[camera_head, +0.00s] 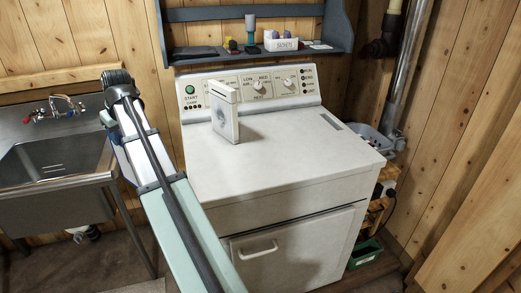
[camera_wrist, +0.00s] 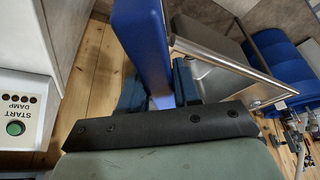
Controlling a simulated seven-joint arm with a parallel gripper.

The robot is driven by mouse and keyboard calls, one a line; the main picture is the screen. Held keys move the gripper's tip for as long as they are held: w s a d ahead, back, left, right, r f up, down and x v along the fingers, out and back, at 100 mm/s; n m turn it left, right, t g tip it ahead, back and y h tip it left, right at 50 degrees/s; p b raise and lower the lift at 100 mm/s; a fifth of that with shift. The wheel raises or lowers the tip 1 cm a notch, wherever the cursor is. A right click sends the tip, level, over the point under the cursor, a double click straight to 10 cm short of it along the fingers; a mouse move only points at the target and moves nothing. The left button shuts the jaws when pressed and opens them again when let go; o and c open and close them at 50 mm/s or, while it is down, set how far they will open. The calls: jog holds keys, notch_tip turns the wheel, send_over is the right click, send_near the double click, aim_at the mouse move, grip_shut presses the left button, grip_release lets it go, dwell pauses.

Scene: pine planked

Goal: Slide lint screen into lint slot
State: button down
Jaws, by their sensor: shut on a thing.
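In the wrist view, my gripper (camera_wrist: 158,90) shows as two dark blue fingers beyond a black bar. In the head view my arm covers the gripper, to the left of the dryer (camera_head: 275,165). A narrow dark slot, the lint slot (camera_head: 331,126), lies in the right back part of the dryer's white top. The held piece is well away from it, on the sink side.
A white box (camera_head: 225,112) stands on the dryer top, between my arm and the slot. A steel sink (camera_head: 50,160) is at the left. A blue-grey shelf (camera_head: 250,52) with small items hangs above the control panel (camera_head: 248,88). The dryer top's front is clear.

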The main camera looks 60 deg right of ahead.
jog(key=s+d+r+m+h, duration=0.15)
jog(key=s+d+r, duration=0.25)
jog(key=d+r, duration=0.8)
jog(key=s+d+r+m+g, duration=0.1)
jog(key=s+d+r+m, duration=0.25)
jog(key=d+r, duration=0.75)
jog(key=s+d+r+m+h, duration=0.15)
jog(key=s+d+r, duration=0.35)
jog(key=d+r, duration=0.7)
jog(key=s+d+f, duration=0.7)
jog(key=s+d, duration=0.2)
jog(key=d, duration=0.1)
jog(key=s+d+f, duration=0.7)
jog(key=s+d, duration=0.1)
jog(key=d, duration=0.2)
jog(key=s+d+f, duration=0.6)
jog(key=s, duration=0.5)
jog(key=s+d+f, duration=0.6)
jog(key=s+d, duration=0.1)
jog(key=s, duration=0.3)
notch_tip(320, 180, down, 18)
jog(key=shift+s+a+r+m, duration=0.15)
jog(key=shift+s+r+m, duration=0.1)
jog(key=shift+m, duration=0.2)
jog(key=shift+f, duration=0.65)
jog(key=c, duration=0.8)
grip_release()
